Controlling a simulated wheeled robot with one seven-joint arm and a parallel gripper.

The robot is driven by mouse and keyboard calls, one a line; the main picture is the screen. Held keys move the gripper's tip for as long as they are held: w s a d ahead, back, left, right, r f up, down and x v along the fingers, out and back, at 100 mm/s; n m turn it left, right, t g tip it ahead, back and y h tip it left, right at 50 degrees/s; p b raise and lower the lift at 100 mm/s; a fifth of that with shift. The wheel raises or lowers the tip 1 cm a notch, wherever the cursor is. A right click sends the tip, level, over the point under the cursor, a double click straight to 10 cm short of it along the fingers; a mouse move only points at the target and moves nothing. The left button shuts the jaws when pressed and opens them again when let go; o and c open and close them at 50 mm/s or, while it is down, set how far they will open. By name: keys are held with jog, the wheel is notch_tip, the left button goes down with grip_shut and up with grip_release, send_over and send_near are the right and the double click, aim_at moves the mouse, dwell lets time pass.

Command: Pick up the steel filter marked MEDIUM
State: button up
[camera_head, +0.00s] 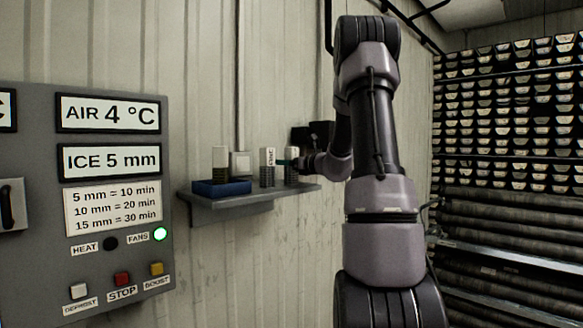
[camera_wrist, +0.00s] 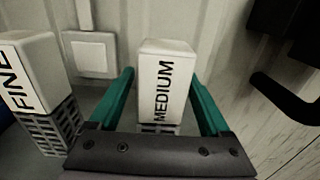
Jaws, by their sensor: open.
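The filter marked MEDIUM (camera_wrist: 166,82) stands upright in the wrist view, with a pale top bearing the black word and a grey slotted part below, mostly hidden by my gripper's body. My gripper (camera_wrist: 165,95) is open, with one green finger on each side of this filter and a visible gap on both sides. In the head view, the filter (camera_head: 290,166) stands on the right part of a wall shelf (camera_head: 235,205), partly covered by my gripper (camera_head: 286,163). A filter marked FINE (camera_wrist: 35,85) stands to its left, also seen in the head view (camera_head: 267,167).
A third filter (camera_head: 219,160) stands at a blue tray (camera_head: 222,188) on the shelf's left. A pale wall box (camera_wrist: 92,54) is behind. A dark handle-like bar (camera_wrist: 285,98) is right of my gripper. A grey control panel (camera_head: 50,250) is at left.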

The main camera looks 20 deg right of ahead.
grip_shut()
